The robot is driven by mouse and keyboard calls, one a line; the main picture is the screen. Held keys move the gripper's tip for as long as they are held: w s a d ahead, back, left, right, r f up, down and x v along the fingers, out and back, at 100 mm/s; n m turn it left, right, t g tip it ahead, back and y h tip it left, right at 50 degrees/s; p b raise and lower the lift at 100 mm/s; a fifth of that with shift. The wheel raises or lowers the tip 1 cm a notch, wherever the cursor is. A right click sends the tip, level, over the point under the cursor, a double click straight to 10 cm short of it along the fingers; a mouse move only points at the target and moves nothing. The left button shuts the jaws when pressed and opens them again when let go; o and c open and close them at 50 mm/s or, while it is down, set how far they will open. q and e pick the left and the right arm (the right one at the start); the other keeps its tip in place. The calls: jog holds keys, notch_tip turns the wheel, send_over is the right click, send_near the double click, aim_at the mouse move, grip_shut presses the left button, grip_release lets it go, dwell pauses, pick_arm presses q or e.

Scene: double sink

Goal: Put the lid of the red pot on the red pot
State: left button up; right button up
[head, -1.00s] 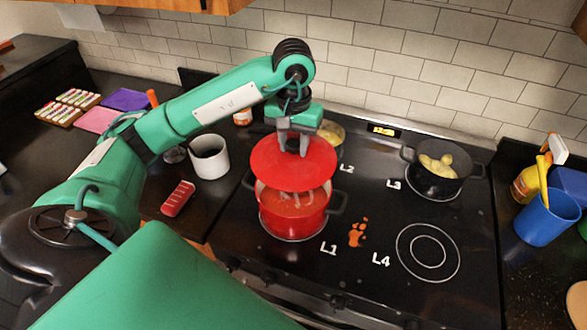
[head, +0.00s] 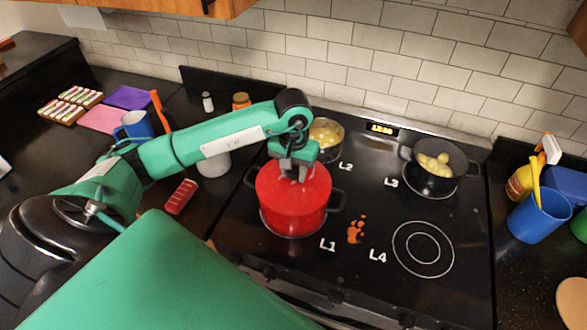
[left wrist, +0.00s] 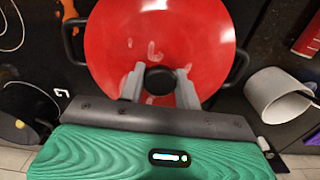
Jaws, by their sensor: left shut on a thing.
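The red pot (head: 292,222) stands on the L1 burner at the front left of the stove, with black handles on both sides. Its red lid (head: 312,189) lies over the pot's opening and covers it; from these views I cannot tell whether it is fully seated. My left gripper (head: 294,172) is above the lid, shut on its black knob. In the left wrist view the two fingers (left wrist: 160,84) are on either side of the knob, and the lid (left wrist: 160,35) fills the space between the pot's handles. My right gripper is not in view.
A pot with yellow food (head: 325,133) stands behind on L2, and a dark pot with yellow pieces (head: 437,176) on L3. Burner L4 (head: 423,249) is empty. A white mug (head: 213,163) is left of the stove, partly behind my arm. A blue cup (head: 539,217) stands at right.

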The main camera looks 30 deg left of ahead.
aim_at(294, 171)
pick_arm(q)
jog(key=shift+f+b, duration=0.3)
jog(key=shift+b, duration=0.2)
jog(key=o, duration=1.2)
jog(key=shift+c, duration=0.2)
jog(key=shift+r, duration=0.1)
jog(key=shift+r+p, duration=0.3)
jog(key=shift+p, duration=0.2)
jog(key=shift+r, duration=0.15)
notch_tip(294, 171, up, 12)
jog(key=b, duration=0.4)
jog(key=shift+f, duration=0.2)
